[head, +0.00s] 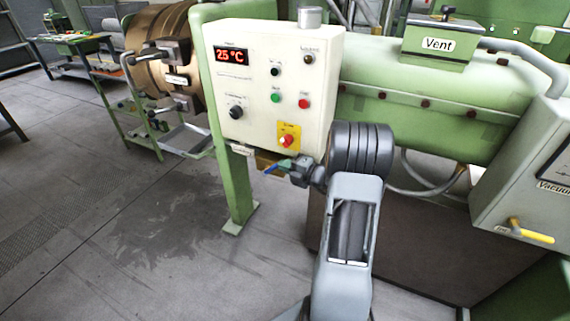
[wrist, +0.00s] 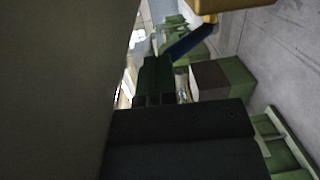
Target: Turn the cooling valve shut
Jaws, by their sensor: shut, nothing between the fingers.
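The cooling valve has a blue lever (head: 277,167) and a brass-coloured body (head: 264,158), just below the control box. A small label, too small to read surely, is beside it. In the wrist view the blue lever (wrist: 190,40) slants at the top, with the yellowish body (wrist: 225,5) at the upper edge. My gripper (head: 292,167) is right of the lever, close to its right end in the head view. In the wrist view my gripper (wrist: 154,80) is shut and empty, below and left of the lever. I cannot tell whether they touch.
The cream control box (head: 268,95), reading 25 °C, hangs directly above my gripper. A green post (head: 238,185) stands left of the valve. A grey vacuum box (head: 525,165) with a yellow lever (head: 532,235) is at right.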

